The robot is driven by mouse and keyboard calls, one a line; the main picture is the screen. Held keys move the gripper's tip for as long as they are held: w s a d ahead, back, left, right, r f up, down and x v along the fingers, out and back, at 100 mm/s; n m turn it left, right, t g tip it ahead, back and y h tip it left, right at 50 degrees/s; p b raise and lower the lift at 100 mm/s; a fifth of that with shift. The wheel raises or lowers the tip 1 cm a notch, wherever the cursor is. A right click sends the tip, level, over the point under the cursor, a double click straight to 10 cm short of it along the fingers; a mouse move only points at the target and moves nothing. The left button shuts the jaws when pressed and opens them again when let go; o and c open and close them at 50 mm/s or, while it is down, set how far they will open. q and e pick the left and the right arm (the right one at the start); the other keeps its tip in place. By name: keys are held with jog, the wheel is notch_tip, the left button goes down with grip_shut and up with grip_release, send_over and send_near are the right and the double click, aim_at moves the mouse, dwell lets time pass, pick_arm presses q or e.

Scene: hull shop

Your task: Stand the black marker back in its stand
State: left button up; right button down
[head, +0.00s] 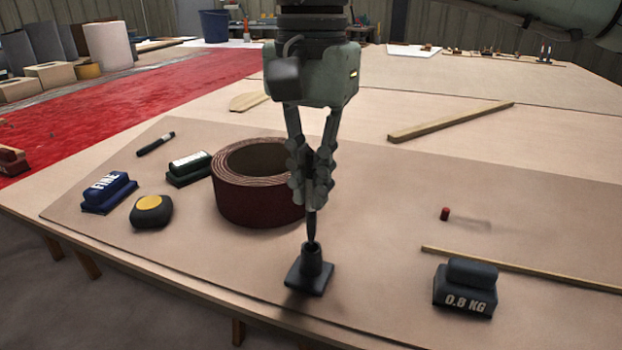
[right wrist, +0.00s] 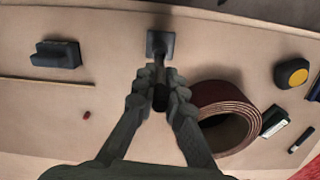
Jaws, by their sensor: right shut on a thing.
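My right gripper (head: 312,180) is shut on the black marker (head: 311,226), which points down, close to upright. The black stand (head: 309,272), a square base with a short round socket, is directly below it on the table. The marker's lower end meets the socket mouth in the head view; I cannot tell whether it is inside or just above. In the right wrist view the gripper (right wrist: 160,92) holds the marker (right wrist: 160,97) in line with the stand (right wrist: 160,43). My left gripper is not in view.
A brown-red tape roll (head: 258,185) is close left of the gripper. Further left are a dark pen (head: 156,144), a green-black block (head: 188,168), a blue FINE block (head: 108,192) and a tape measure (head: 151,211). A 0.8 KG weight (head: 466,288), wooden strip (head: 520,268) and red piece (head: 445,213) are right.

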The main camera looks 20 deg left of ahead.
aim_at(311, 231)
jog(key=shift+f+b, duration=0.85)
jog(key=shift+f, duration=0.75)
dwell(2.5)
jog(key=c, duration=1.5)
grip_release()
jog(key=shift+c, duration=0.2)
notch_tip(311, 231, up, 12)
jog(key=shift+r, duration=0.1)
